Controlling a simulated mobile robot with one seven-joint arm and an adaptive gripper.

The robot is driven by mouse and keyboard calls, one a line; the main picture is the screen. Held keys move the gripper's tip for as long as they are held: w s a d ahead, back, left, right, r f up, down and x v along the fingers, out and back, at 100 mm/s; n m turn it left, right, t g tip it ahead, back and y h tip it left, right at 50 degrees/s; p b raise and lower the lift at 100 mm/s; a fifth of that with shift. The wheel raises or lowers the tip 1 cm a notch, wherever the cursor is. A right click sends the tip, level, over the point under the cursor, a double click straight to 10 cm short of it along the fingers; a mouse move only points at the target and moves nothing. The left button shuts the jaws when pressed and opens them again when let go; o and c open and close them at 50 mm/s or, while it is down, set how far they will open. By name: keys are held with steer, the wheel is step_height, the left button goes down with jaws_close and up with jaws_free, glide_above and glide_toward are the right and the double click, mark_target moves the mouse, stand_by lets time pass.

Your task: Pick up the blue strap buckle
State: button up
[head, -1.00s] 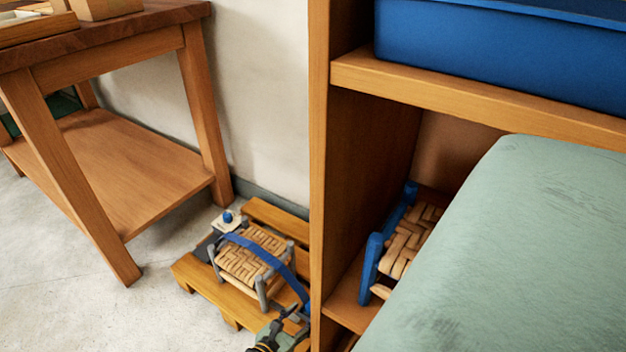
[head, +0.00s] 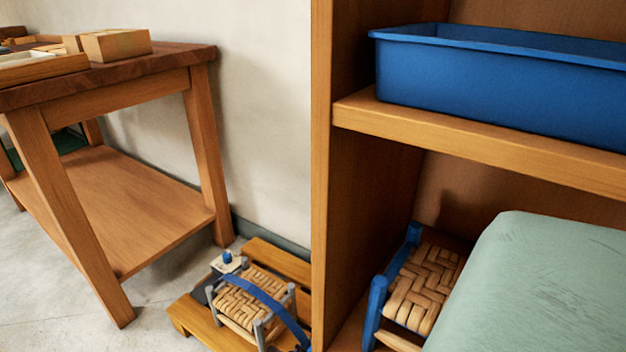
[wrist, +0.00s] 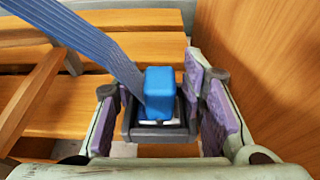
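In the wrist view the blue strap buckle (wrist: 160,92) is a blue block in a dark grey frame, between the two purple-padded fingers of my gripper (wrist: 160,122). The pads appear to touch the frame on both sides, so my gripper looks shut on it. The buckle's underside is hidden. Its blue strap (wrist: 95,48) runs to the upper left. In the head view the strap (head: 265,298) arches over a small woven stool (head: 240,308) and leaves the bottom edge. My gripper and the buckle are outside the head view.
The stool stands on a wooden pallet (head: 190,318). A shelf's upright panel (head: 322,180) rises close on the right; it also fills the wrist view's right side (wrist: 260,60). A wooden table (head: 110,85) stands left.

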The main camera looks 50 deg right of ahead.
jaws_close()
stand_by(0.5)
step_height(320, 180, up, 18)
steer(key=p, duration=1.2)
